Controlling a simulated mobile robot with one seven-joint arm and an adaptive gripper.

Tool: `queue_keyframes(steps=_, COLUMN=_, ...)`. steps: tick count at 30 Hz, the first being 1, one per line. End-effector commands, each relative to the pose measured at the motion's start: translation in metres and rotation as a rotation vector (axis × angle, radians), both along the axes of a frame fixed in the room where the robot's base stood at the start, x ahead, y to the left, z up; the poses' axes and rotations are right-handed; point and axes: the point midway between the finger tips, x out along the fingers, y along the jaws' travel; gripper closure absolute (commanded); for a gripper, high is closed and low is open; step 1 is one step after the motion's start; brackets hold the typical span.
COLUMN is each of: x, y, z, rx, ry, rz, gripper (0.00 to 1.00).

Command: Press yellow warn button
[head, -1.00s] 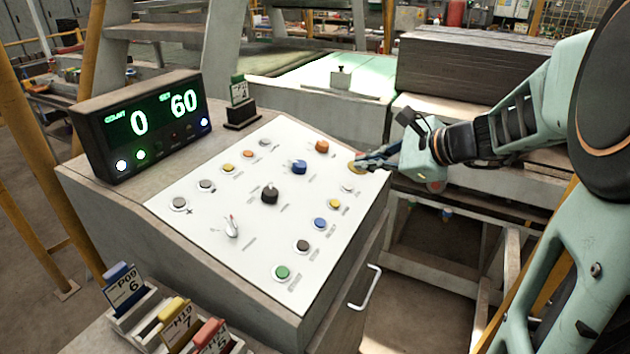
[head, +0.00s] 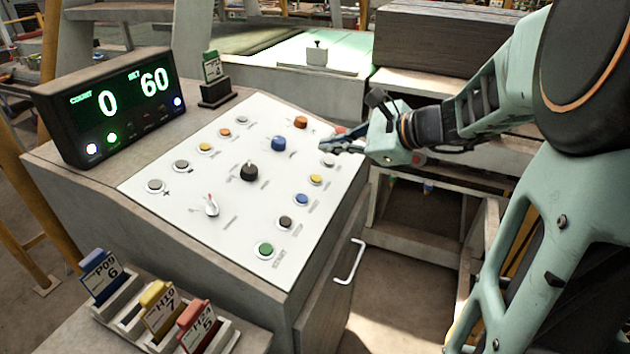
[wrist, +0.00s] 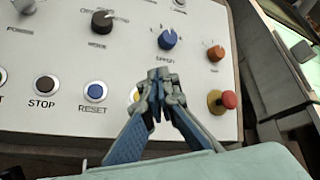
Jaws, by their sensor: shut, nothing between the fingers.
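A yellow button (head: 316,180) sits in the right-hand row of the sloped white control panel (head: 225,215), between a blue button (head: 302,199) and a white button (head: 327,160). Its label is too small to read. In the wrist view a yellow button (wrist: 134,94) is mostly hidden behind my fingers, right of the blue RESET button (wrist: 95,92). Another yellow button (head: 205,147) is in the panel's far left row. My gripper (head: 324,145) is shut and empty, above the panel's right edge. In the wrist view its tips (wrist: 160,76) point toward the blue knob.
A red mushroom button on a yellow base (wrist: 222,101) is right of my fingers. A counter display (head: 110,105) is at left.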

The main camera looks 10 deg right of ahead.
Motion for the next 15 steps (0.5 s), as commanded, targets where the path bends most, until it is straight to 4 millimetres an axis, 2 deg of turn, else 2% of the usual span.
queue_keyframes(steps=1, x=0.001, y=0.002, z=-0.013, rx=0.001, ry=0.001, rz=0.001, gripper=1.0)
queue_keyframes(steps=6, x=0.005, y=0.007, z=-0.038, rx=0.0, ry=0.001, rz=0.001, gripper=1.0)
queue_keyframes(steps=10, x=0.007, y=0.012, z=-0.052, rx=0.0, ry=0.0, rz=0.002, gripper=1.0)
queue_keyframes(steps=15, x=0.009, y=0.014, z=-0.059, rx=-0.001, ry=-0.001, rz=0.0, gripper=1.0)
